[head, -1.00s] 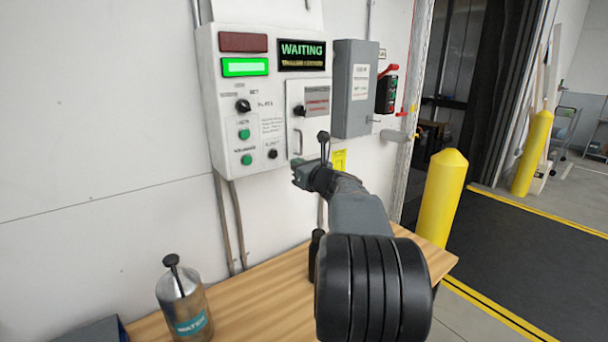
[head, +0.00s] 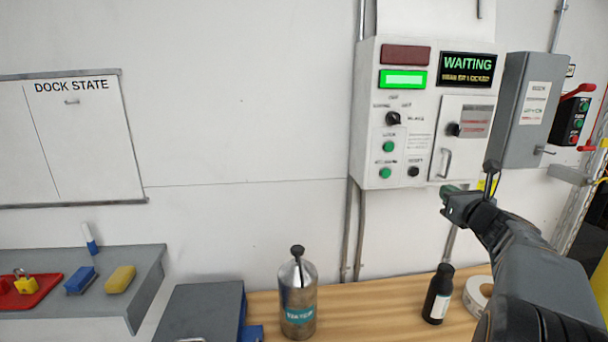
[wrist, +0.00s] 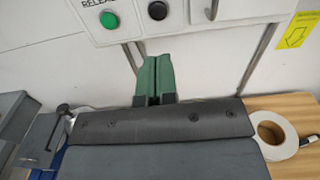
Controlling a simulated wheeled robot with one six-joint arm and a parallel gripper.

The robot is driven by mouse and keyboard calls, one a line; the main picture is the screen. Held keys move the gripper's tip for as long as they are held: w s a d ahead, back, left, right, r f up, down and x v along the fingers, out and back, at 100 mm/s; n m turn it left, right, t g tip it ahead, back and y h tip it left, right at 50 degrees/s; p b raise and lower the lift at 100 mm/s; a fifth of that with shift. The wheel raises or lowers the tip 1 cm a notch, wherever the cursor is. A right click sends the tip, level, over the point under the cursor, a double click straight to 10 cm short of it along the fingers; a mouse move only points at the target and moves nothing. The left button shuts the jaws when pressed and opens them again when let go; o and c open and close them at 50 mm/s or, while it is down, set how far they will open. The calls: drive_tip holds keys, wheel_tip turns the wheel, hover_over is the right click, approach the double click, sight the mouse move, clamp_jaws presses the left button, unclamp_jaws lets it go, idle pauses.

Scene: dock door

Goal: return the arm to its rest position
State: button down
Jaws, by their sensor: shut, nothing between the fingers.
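My gripper (head: 450,197) shows at the right of the head view, in front of the lower edge of the control box. Its fingers are shut and empty. In the wrist view its green fingertips (wrist: 155,78) lie together just below the box's buttons; I cannot tell whether they touch anything. My arm reaches up from the lower right of the head view. The white control box (head: 365,150) has a lit green lamp (head: 403,80), a dark red lamp and a display (head: 467,68) reading WAITING. Its small door (head: 455,155) looks closed.
A wooden bench (head: 365,310) below holds a metal water bottle (head: 298,300), a black bottle (head: 438,293) and a white tape roll (wrist: 272,130). At left, a grey shelf (head: 140,285) holds a red tray (head: 40,290), a padlock, a marker and blocks. A grey box (head: 520,100) is right of the control box.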

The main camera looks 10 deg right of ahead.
drive_tip(key=s+a+f+n+g+y, duration=0.2)
drive_tip(key=s+a+f+n+g, duration=0.25)
drive_tip(key=a+f+n, duration=0.45)
drive_tip(key=s+a+f+n+g+y, duration=0.25)
drive_tip(key=a+f+n+g, duration=0.45)
drive_tip(key=n, duration=0.4)
drive_tip(key=s+a+f+n+g+h, duration=0.2)
drive_tip(key=s+a+f+n, duration=0.3)
drive_tip(key=s+a+n, duration=0.7)
drive_tip(key=shift+a+f+n+g+h, duration=0.15)
drive_tip(key=shift+a+n+g+h, duration=0.45)
drive_tip(key=shift+n, duration=1.7)
drive_tip(key=c, duration=1.8)
unclamp_jaws()
drive_tip(key=shift+d+t, duration=0.2)
drive_tip(key=shift+t, duration=0.05)
